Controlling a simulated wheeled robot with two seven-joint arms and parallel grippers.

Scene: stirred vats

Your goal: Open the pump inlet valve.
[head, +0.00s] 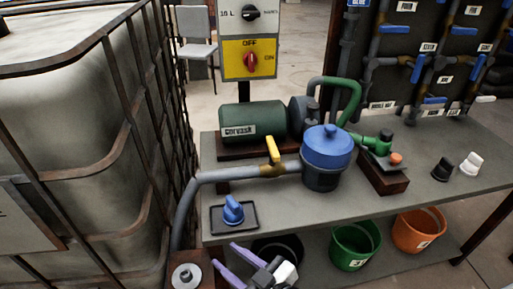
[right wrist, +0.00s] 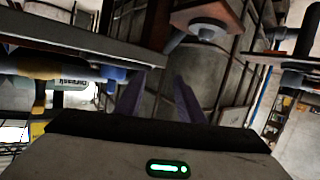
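The valve with a yellow handle (head: 273,150) sits on the grey inlet pipe (head: 232,174) just left of the blue-lidded pot (head: 326,150). Its handle stands up, across the pipe's line. The dark green pump (head: 252,120) is behind it. My right gripper (head: 224,254) is low at the bottom of the head view, in front of the bench edge and below the valve, apart from it. Its two purple fingers are spread with nothing between them; they also show in the right wrist view (right wrist: 160,78). My left gripper is not in view.
A blue knob on a dark plate (head: 233,214) lies on the bench (head: 285,215) near the front edge. A large caged tank (head: 80,140) stands at left. Green (head: 352,245) and orange (head: 418,230) buckets are below. A switch panel (head: 250,57) rises behind the pump.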

